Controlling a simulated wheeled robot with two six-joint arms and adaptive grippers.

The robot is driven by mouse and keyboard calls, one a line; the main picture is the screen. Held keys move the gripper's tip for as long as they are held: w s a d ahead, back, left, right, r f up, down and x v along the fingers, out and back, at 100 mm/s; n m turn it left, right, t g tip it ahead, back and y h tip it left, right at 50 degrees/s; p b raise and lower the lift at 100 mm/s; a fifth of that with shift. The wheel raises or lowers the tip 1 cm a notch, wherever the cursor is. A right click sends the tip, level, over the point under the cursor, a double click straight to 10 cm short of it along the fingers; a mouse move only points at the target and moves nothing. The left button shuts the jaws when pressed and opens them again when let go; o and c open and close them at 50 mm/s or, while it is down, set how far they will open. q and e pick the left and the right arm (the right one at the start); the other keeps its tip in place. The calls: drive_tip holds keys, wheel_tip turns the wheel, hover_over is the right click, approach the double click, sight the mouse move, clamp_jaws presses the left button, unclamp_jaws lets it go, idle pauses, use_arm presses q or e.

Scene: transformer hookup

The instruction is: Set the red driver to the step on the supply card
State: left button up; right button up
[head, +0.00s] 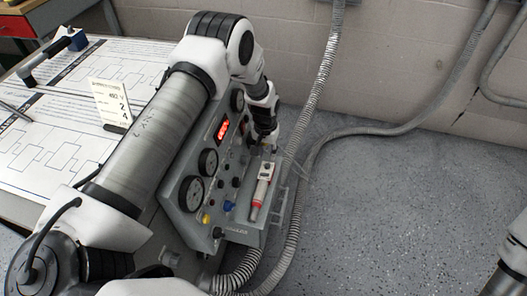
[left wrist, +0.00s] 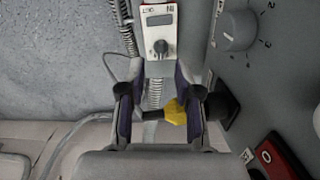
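The red driver (head: 262,190) lies in a holder on the panel's right side, with a white end and a red lower body. In the left wrist view a white face with a black knob and small window (left wrist: 158,46), red at its top edge, looks like this driver's end. The supply card (head: 112,104) stands on the table; it shows "480 V" and large digits that look like 2 and 4. My left gripper (head: 266,146) points down just above the driver. Its fingers (left wrist: 160,98) are apart, with nothing clearly held. My right gripper is not visible.
The grey panel (head: 184,222) carries gauges, a red lit display (head: 222,129) and knobs. A numbered dial (left wrist: 240,30), a yellow part (left wrist: 175,112) and a red switch (left wrist: 270,158) are near my left fingers.

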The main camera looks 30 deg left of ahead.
sight(267, 165)
use_arm(q)
wheel_tip(267, 165, down, 6)
drive_tip(key=shift+w+r, duration=0.1)
drive_tip(key=shift+c, duration=0.3)
clamp_jaws()
drive_tip(key=shift+b, duration=0.3)
